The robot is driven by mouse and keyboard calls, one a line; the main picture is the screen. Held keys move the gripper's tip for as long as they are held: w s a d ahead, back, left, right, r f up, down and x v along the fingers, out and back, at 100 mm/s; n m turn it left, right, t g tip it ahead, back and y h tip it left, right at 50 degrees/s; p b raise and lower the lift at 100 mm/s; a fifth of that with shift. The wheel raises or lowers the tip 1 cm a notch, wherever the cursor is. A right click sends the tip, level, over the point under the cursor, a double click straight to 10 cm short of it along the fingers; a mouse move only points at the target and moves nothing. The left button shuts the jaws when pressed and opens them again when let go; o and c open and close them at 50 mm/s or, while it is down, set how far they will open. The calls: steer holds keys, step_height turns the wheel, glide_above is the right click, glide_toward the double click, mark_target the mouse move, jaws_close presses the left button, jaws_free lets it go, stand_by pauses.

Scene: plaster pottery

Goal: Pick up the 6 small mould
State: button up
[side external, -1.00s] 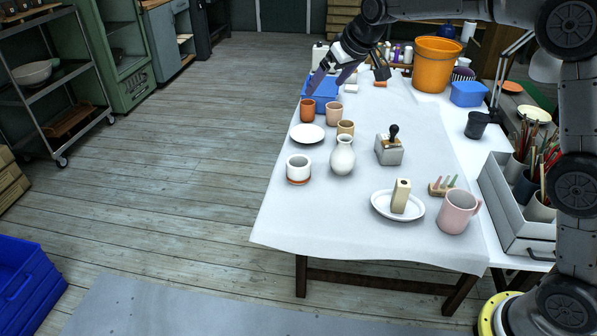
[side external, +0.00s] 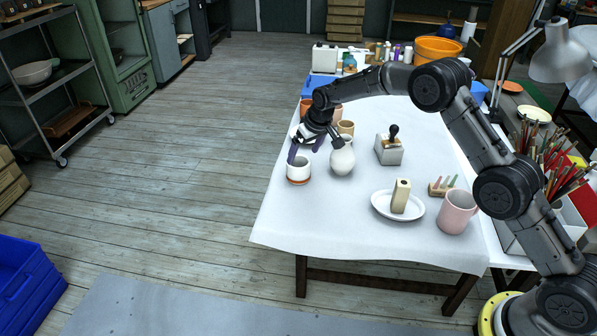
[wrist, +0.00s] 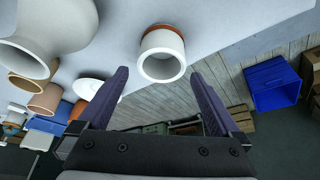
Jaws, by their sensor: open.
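A small white hollow cylinder with an orange-brown base, which looks like the small mould (side external: 299,171), stands upright near the table's left edge. No number is readable on it. In the wrist view the mould (wrist: 162,56) lies ahead of the fingertips, centred between them, its open rim facing the camera. My gripper (side external: 316,148) is open and empty, just above and slightly behind the mould in the side view. In the wrist view the fingers of my gripper (wrist: 160,76) stand apart on either side, not touching it.
A white vase (side external: 343,159) stands close to the mould's right, near one finger. A white plate (wrist: 94,88) and several cups are behind. A stamp-like block (side external: 389,151), a white dish (side external: 418,213) with a beige block and a pink mug (side external: 455,212) stand farther right. The table's front left is clear.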

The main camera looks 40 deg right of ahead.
mark_target(299, 161)
steer(key=shift+x, duration=3)
steer(key=shift+a, duration=0.1)
steer(key=c, duration=1.3)
steer(key=shift+r, duration=0.2)
steer(key=shift+c, duration=0.2)
